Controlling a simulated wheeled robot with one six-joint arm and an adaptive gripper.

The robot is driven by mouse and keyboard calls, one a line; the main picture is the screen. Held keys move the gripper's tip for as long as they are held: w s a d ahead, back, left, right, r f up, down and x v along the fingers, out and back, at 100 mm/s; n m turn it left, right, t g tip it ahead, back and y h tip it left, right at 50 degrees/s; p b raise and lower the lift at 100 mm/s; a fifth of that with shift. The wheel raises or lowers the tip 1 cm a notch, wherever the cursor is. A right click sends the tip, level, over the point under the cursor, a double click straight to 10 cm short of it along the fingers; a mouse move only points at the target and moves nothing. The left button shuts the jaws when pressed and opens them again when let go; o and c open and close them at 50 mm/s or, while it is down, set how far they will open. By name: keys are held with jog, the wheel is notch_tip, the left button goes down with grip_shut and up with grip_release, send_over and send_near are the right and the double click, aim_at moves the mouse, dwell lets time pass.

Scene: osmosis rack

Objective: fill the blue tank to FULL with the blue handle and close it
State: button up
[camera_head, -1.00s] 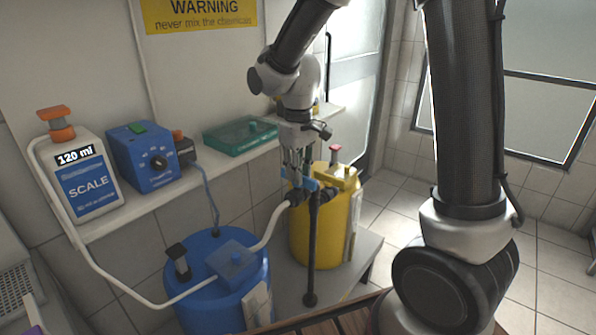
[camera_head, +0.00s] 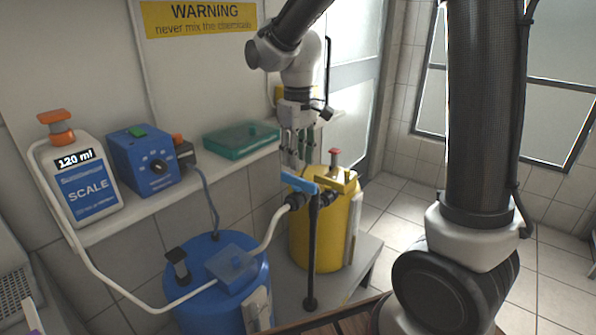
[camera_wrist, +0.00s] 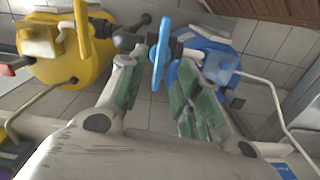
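The blue handle (camera_head: 298,183) sits on top of a black pipe valve between the two tanks, slanting down to the right. In the wrist view, the blue handle (camera_wrist: 159,58) shows between my fingers, beyond their tips. My gripper (camera_head: 295,160) is open and just above the handle; the wrist view also shows my gripper (camera_wrist: 158,75) with its green-padded fingers apart. I cannot tell whether a finger touches the handle. The blue tank (camera_head: 205,312) stands at the lower left with a white hose into its top. No FULL mark is readable.
A yellow tank (camera_head: 335,230) with a yellow handle (camera_head: 340,180) stands close to the right of the valve.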

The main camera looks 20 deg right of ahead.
aim_at(298, 178)
notch_tip(298, 178, up, 6)
jog(key=shift+r, duration=0.25)
